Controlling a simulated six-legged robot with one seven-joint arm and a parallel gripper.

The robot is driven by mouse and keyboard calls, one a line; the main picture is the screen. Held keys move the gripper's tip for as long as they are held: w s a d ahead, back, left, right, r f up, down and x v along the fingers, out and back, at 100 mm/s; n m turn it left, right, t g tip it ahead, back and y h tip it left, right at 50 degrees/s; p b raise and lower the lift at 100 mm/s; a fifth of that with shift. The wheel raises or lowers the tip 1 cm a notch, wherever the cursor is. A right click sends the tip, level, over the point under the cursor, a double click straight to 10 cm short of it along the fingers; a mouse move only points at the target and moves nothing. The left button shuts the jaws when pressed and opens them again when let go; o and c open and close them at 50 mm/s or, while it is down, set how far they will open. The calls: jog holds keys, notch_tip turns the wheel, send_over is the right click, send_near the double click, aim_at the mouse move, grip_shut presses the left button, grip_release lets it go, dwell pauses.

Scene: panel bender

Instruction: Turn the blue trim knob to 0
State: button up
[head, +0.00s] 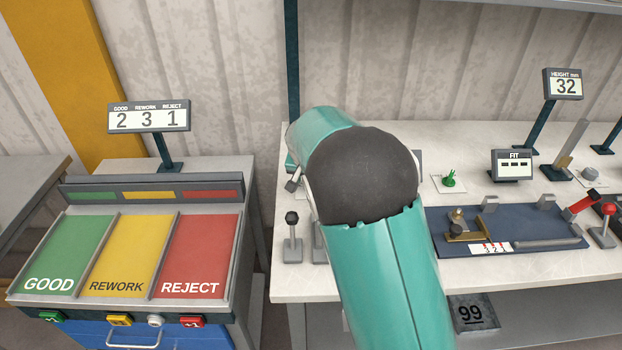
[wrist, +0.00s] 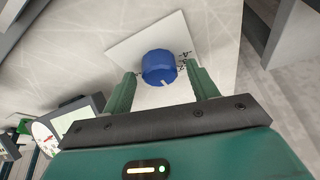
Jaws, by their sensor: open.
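The blue trim knob (wrist: 158,65) sits on a square white plate (wrist: 128,48) in the wrist view. A pale pointer mark shows on the knob's lower edge, towards my gripper. Small dark scale figures show on the plate right of the knob, too small to read surely. My gripper (wrist: 161,70) is open, with one green finger on the left of the knob and the other on the right. I cannot tell whether the fingers touch it. In the head view my arm hides the knob and the gripper.
In the wrist view a dial gauge (wrist: 46,138) and a grey-framed display (wrist: 78,114) stand at lower left. In the head view a grey lever (head: 292,240) stands left of my arm, and a green knob (head: 449,178) and a blue fixture plate (head: 520,228) lie right of it.

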jog(key=shift+r, duration=0.1)
jog(key=v, duration=1.3)
jog(key=shift+s+r, duration=0.2)
jog(key=shift+r, duration=0.05)
